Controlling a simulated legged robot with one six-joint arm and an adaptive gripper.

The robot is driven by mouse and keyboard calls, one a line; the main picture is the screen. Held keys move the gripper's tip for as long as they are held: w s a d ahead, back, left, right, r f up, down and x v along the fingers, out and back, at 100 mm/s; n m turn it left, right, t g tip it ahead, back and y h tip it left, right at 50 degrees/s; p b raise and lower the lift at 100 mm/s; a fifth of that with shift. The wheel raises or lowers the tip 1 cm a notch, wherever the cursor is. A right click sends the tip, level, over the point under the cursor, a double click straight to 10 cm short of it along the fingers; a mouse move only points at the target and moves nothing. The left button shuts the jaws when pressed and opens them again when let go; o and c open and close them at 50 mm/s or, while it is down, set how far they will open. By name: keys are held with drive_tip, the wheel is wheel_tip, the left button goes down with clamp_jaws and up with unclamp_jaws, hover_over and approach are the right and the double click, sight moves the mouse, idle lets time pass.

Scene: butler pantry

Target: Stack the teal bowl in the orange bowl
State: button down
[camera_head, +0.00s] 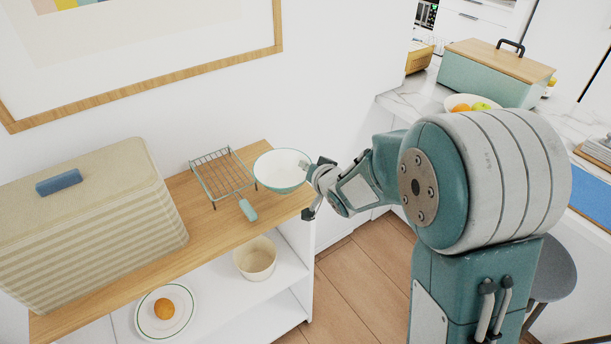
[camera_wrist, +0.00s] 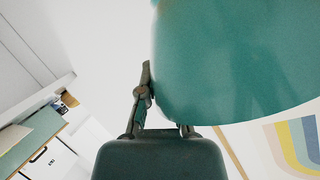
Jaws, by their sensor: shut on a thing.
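The teal bowl (camera_head: 279,184) has a teal outside and a white inside. My gripper (camera_head: 314,182) is shut on its right rim and holds it near the right end of the wooden shelf top, close to the wire rack. It looks roughly upright. I cannot tell how high above the wood it is. In the wrist view the teal bowl (camera_wrist: 235,60) fills the upper right and hides one finger of my gripper (camera_wrist: 160,100). I see no bowl that is clearly orange in either view.
A wire rack (camera_head: 224,173) with a teal handle lies left of the bowl. A striped box (camera_head: 90,225) stands on the shelf top (camera_head: 205,230). Below are a cream pot (camera_head: 256,262) and a plate (camera_head: 140,318) with an orange round thing. A fruit bowl (camera_head: 455,101) stands on the counter.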

drive_tip(key=shift+w+a+f, duration=0.25)
drive_tip(key=shift+w+f, duration=0.15)
drive_tip(key=shift+f, duration=0.1)
drive_tip(key=f, duration=0.3)
drive_tip(key=shift+w+a+f, duration=0.1)
drive_tip(key=shift+w+f, duration=0.1)
drive_tip(key=shift+f, duration=0.05)
drive_tip(key=c, duration=0.8)
unclamp_jaws()
